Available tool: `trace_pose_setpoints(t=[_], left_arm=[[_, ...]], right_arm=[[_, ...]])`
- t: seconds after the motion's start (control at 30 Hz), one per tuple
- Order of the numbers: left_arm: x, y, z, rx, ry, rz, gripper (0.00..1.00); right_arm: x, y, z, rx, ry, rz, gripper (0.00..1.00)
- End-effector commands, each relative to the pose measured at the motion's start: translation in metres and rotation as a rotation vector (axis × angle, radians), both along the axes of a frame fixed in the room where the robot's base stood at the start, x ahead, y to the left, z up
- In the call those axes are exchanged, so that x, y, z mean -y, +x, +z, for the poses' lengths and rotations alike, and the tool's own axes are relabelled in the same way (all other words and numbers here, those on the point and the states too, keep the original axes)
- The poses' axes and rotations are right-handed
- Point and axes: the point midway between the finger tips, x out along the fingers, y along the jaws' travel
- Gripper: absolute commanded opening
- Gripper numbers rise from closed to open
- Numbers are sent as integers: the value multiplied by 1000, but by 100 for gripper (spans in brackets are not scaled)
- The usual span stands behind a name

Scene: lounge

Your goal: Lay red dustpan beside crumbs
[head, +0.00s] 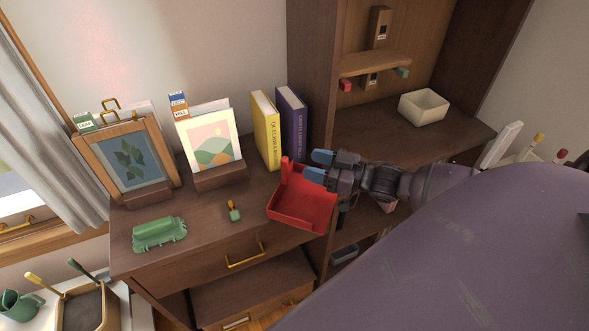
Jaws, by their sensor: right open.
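The red dustpan (300,207) lies on the right part of the dark wooden cabinet top, its handle toward the back. My right gripper (312,165) comes in from the right. Its two blue-tipped fingers are apart with nothing seen between them. They are just right of the dustpan's handle, over its back edge; I cannot tell whether they touch it. The gripper's body hides part of the dustpan's right side. My left gripper is not in view.
Behind stand a framed leaf picture (137,162), a landscape card (211,145), a yellow book (266,130) and a purple book (291,124). Bare wood lies between them.

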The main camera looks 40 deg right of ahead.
Motion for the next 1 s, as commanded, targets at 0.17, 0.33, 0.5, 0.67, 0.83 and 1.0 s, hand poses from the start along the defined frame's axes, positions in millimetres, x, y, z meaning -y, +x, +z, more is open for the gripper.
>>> trace_pose_setpoints(t=[0.17,0.33,0.5,0.67,0.83,1.0], left_arm=[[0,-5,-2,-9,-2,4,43],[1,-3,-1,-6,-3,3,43],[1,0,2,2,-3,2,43],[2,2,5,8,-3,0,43],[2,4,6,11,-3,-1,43],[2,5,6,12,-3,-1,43]], right_arm=[[-14,21,0,3,2,0,53],[-21,32,0,-1,-1,0,53],[-28,40,1,2,1,0,53],[-45,56,2,2,1,1,53],[-53,70,1,1,-1,0,53],[-56,74,1,-2,-1,0,53]])
